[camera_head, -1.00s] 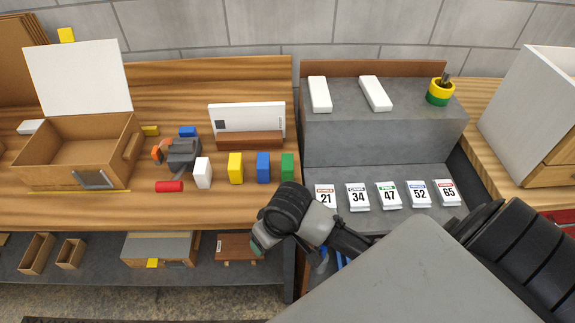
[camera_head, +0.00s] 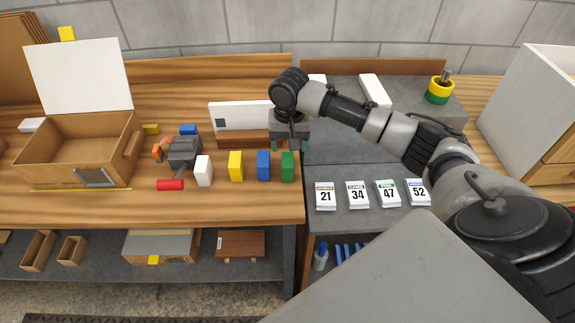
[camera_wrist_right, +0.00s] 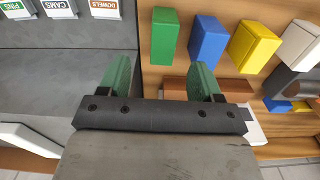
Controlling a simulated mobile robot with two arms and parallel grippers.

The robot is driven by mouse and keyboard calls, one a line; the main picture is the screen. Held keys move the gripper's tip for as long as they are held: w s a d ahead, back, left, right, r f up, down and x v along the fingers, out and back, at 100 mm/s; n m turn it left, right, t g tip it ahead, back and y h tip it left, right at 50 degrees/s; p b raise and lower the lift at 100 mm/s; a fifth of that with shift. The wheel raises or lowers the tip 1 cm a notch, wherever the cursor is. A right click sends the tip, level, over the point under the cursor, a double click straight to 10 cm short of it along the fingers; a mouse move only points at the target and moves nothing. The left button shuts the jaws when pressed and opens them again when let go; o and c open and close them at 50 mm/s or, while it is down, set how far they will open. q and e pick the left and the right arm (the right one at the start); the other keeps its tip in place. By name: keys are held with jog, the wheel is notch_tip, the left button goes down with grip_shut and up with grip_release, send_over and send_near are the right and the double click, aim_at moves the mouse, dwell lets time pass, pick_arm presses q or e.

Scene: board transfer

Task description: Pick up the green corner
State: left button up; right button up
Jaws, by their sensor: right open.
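The green corner (camera_head: 288,166) is a small upright green block at the right end of a row on the wooden bench, near its right edge. It also shows in the right wrist view (camera_wrist_right: 165,37), top centre. My right gripper (camera_head: 292,146) is over the bench just behind the green block in the head view. In the right wrist view its two green fingertips (camera_wrist_right: 160,77) are spread apart with nothing between them, and the green block lies beyond them. No contact shows. My left gripper is not in view.
A blue block (camera_head: 263,166), a yellow block (camera_head: 236,167) and a white block (camera_head: 203,171) stand left of the green one. A wooden holder with a white panel (camera_head: 240,117) is behind. Numbered cards (camera_head: 357,195) lie on the grey shelf to the right.

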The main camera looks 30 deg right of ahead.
aim_at(288, 160)
jog(key=shift+f, duration=0.85)
jog(key=f, duration=0.1)
jog(key=f+p, duration=0.1)
jog(key=f, duration=0.2)
jog(key=shift+a+f, duration=0.1)
jog(key=shift+a, duration=0.15)
jog(key=shift+f+p, duration=0.3)
jog(key=shift+f, duration=0.25)
jog(key=c, duration=1)
jog(key=shift+r, duration=0.15)
